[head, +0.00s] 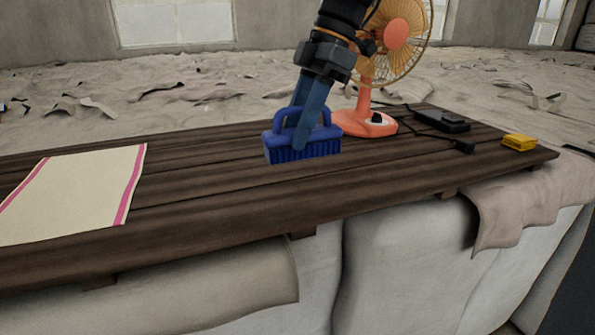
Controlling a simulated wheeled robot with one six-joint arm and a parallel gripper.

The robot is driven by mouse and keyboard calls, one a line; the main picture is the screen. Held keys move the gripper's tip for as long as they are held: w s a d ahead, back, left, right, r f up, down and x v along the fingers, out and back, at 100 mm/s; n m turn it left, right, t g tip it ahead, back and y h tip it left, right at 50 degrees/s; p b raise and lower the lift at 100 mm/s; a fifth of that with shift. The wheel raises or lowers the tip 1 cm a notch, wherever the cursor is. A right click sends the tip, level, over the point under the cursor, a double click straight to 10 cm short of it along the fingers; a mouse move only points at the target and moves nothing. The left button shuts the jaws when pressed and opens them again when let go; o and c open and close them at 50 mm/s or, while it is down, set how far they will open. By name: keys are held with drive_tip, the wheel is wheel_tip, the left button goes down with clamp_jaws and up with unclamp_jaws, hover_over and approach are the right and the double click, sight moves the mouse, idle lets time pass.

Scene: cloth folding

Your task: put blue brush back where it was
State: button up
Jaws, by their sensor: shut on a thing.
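The blue brush (325,147) has a looped handle on top and bristles pointing down. It is over the middle of the dark wooden table (215,212), in front of the orange fan. My gripper (302,146) comes down from above and is shut on the brush. The brush is roughly level. I cannot tell whether its bristles touch the boards or hang just above them. The gripper's fingers hide part of the brush.
A cream cloth with pink stripes (70,193) lies flat at the left. An orange fan (365,123) stands close behind the brush. A black device (440,119) with a cable and a yellow block (519,142) are at the right. The boards between cloth and brush are clear.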

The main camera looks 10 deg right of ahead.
wheel_tip(320, 180, down, 8)
drive_tip(key=shift+s+d+f+p, duration=0.1)
drive_tip(key=shift+p, duration=0.8)
drive_tip(key=o, duration=0.9)
drive_tip(key=b+v, duration=0.3)
drive_tip(key=v, duration=0.9)
